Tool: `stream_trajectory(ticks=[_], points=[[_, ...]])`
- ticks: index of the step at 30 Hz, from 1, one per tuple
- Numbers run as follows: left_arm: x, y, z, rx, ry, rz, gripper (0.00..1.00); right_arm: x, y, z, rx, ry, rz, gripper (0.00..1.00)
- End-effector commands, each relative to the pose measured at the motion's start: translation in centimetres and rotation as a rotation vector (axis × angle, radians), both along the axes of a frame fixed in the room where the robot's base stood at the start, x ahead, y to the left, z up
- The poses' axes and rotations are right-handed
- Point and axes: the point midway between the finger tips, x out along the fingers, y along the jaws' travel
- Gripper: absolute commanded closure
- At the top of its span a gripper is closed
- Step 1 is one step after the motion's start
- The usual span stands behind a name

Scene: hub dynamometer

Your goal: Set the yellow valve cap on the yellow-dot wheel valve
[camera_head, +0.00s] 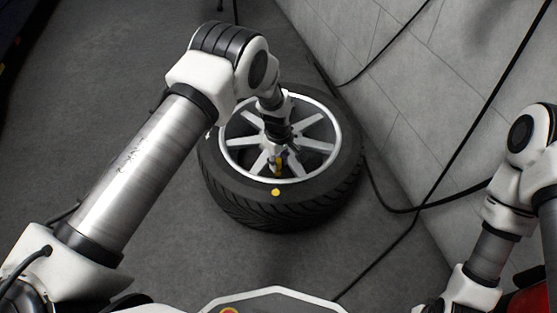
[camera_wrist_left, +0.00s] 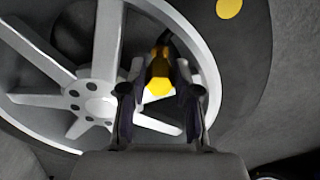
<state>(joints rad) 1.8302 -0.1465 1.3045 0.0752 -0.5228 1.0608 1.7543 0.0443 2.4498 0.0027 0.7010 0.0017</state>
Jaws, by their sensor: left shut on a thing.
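The wheel (camera_head: 300,193) lies flat on the floor, with a black tyre and a silver spoked rim. A yellow dot (camera_head: 276,192) marks its near sidewall; the dot also shows at the top of the left wrist view (camera_wrist_left: 229,8). My left gripper (camera_head: 276,168) is over the near part of the rim, shut on the yellow valve cap. The cap (camera_wrist_left: 158,84) sits between the two fingers in the left wrist view. A dark stem-like shape shows just beyond the cap; I cannot tell whether they touch. My right gripper is not in view.
Black cables (camera_head: 405,210) run along the wall and floor right of the wheel. A tiled grey wall (camera_head: 345,45) stands behind and to the right. The grey floor (camera_head: 165,235) left of the wheel is clear.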

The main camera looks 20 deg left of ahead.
Motion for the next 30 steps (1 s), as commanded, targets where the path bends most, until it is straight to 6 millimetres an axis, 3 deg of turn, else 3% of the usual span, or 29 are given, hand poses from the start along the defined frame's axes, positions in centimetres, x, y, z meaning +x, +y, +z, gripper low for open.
stream_trajectory(ticks=[28,29,30], points=[[0.0,0.0,-1.4,0.0,0.0,0.0,0.93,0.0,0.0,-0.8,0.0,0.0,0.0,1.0],[0.0,0.0,-1.4,0.0,0.0,0.0,0.59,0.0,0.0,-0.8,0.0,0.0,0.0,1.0],[0.0,0.0,-1.4,0.0,0.0,0.0,0.59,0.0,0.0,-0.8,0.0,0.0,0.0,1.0]])
